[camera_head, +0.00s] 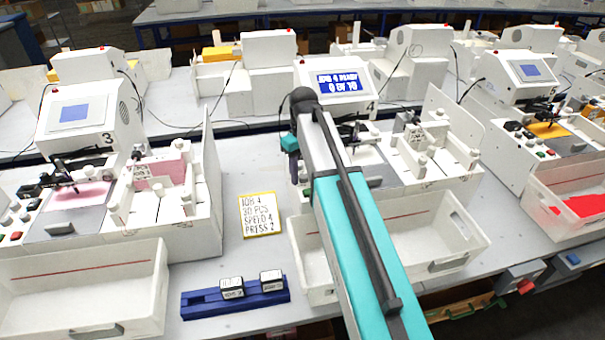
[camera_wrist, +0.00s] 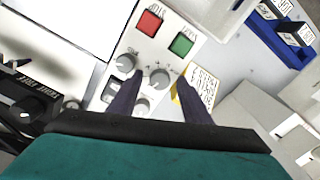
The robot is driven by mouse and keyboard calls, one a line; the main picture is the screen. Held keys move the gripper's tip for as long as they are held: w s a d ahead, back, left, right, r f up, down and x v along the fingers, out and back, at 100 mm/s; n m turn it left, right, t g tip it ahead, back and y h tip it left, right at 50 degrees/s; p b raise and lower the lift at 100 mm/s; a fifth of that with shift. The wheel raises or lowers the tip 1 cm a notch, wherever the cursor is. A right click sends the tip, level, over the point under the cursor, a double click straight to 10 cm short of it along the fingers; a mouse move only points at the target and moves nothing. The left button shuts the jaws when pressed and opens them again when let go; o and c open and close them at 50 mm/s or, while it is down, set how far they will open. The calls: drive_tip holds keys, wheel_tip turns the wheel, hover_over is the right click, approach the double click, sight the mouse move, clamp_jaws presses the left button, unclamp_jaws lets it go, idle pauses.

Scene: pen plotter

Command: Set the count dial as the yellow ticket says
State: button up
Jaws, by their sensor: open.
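The yellow-edged ticket (camera_head: 259,214) lies on the bench and reads JOB 4, 30 PCS, SPEED 4, PRESS 2. It shows partly behind a finger in the wrist view (camera_wrist: 203,86). Plotter 4's blue display (camera_head: 338,84) has small, blurred text. In the wrist view its panel has several grey dials: one between my fingertips (camera_wrist: 159,77), one at upper left (camera_wrist: 126,62), one below (camera_wrist: 140,106). Their labels are too small to tell which is the count dial. My gripper (camera_wrist: 157,83) is open, its dark fingers on either side of the middle dial; contact is unclear.
A red button (camera_wrist: 149,23) and a green button (camera_wrist: 181,44) sit on the panel beyond the dials. A blue rack (camera_head: 205,304) with two labelled blocks stands at the bench front. White bins flank it. Plotter 3 (camera_head: 88,112) stands left. Bare bench surrounds the ticket.

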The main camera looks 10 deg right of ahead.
drive_tip(key=c, duration=0.9)
drive_tip(key=shift+a, duration=0.25)
drive_tip(key=shift+c, duration=0.7)
drive_tip(key=shift+d, duration=0.2)
drive_tip(key=shift+m, duration=0.4)
drive_tip(key=m, duration=0.3)
drive_tip(key=shift+m, duration=2.5)
